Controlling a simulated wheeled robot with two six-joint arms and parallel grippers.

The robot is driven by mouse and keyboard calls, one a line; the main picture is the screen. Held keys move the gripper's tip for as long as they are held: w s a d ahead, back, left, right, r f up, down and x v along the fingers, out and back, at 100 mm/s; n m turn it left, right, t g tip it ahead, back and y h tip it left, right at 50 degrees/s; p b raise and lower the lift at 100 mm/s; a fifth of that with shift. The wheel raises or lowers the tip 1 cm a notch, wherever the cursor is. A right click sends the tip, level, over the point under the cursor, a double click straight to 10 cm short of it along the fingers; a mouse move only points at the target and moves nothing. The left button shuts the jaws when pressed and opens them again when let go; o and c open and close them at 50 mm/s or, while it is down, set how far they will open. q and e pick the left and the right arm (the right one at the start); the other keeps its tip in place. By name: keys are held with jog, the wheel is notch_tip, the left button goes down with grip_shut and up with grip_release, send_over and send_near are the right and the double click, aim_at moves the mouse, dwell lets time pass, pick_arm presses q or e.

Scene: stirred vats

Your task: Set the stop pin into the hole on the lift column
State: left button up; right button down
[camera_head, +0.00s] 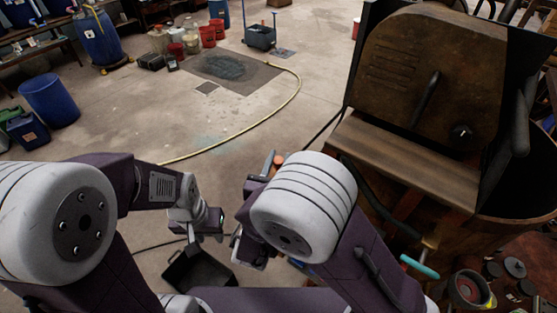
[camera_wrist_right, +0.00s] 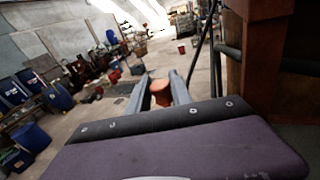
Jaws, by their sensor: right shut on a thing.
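My right gripper (camera_wrist_right: 161,82) is shut on an orange-brown cylinder (camera_wrist_right: 160,95), which looks like the stop pin. The cylinder shows between the two grey fingers in the right wrist view. In the head view an orange-brown end (camera_head: 278,160) shows just past my right arm, which hides most of that gripper. My left gripper (camera_head: 240,247) is low in the middle of the head view, away from the pin; its finger opening is unclear. A rusty brown upright (camera_wrist_right: 262,60) stands at the right in the wrist view; I cannot tell whether it is the lift column. No pin hole is visible.
A large rusty machine (camera_head: 430,75) with a flat ledge (camera_head: 405,160) fills the right side. A dark open tray (camera_head: 198,276) sits below my left gripper. A yellow hose (camera_head: 245,122) crosses the open floor. Blue drums (camera_head: 50,98) stand at the left.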

jog(key=shift+f+b, duration=2.45)
jog(key=shift+f, duration=0.1)
dwell(0.4)
jog(key=c, duration=1.1)
grip_release()
jog(key=shift+s+a, duration=0.1)
jog(key=shift+s, duration=0.2)
jog(key=b+v, duration=0.3)
jog(key=v, duration=0.5)
jog(key=shift+s, duration=0.2)
